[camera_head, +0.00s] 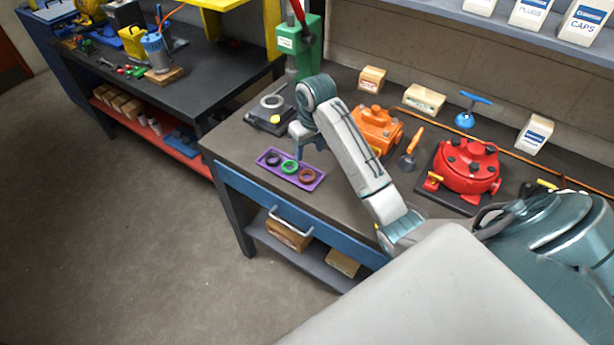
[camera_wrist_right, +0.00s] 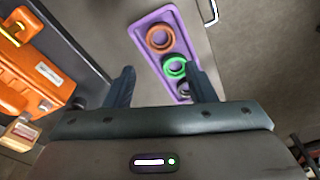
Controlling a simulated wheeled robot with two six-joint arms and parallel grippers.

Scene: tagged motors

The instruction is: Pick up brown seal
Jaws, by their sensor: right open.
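The brown seal (camera_head: 307,175) is a ring at the right end of a small purple tray (camera_head: 264,164) on the workbench. A green seal (camera_head: 289,167) lies in the middle, and a dark seal (camera_head: 272,159) at the left end. In the right wrist view the brown seal (camera_wrist_right: 159,38) is at the upper end of the tray, beyond the fingertips. My right gripper (camera_head: 310,153) is open and empty, pointing down above the tray's back side. In the right wrist view one finger of my right gripper (camera_wrist_right: 163,80) partly covers the tray. My left gripper is out of view.
An orange housing (camera_head: 376,127) stands right of the tray, with an orange-handled tool (camera_head: 411,148) and a red motor (camera_head: 467,167) farther right. A green press (camera_head: 301,50) stands behind. The bench's front edge (camera_head: 290,203) is close to the tray.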

